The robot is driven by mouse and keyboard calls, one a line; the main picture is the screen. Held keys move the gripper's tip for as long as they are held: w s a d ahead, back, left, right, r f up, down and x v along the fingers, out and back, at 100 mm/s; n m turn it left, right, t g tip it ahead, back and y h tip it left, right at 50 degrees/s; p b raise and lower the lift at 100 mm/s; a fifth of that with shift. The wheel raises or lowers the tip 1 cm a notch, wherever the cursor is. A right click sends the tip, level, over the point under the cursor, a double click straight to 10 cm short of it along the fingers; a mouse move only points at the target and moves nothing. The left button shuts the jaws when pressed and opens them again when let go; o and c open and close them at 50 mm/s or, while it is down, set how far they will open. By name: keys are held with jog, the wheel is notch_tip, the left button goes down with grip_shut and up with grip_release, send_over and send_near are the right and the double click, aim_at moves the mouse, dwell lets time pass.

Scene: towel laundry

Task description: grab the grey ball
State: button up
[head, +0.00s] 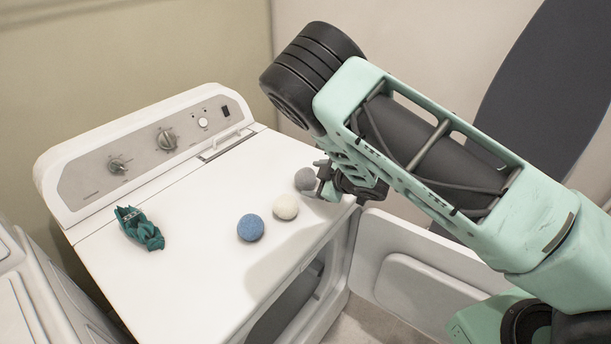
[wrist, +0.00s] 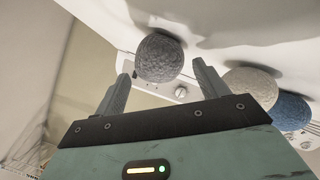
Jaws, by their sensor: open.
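The grey ball (head: 306,179) sits on the white dryer top near its right front edge, at the right end of a row of balls. In the wrist view the grey ball (wrist: 159,57) is just beyond and between my two fingertips. My gripper (head: 325,178) is right beside the ball in the head view, partly hidden by my arm. In the wrist view my gripper (wrist: 161,74) has its fingers spread apart, with nothing clamped between them.
A white ball (head: 286,206) and a blue ball (head: 250,227) sit left of the grey ball. The dryer's door (head: 425,285) hangs open below my arm.

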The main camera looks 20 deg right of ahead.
jog(key=shift+x, duration=1.1)
jog(key=c, duration=0.7)
jog(key=shift+c, duration=0.2)
jog(key=shift+r, duration=0.1)
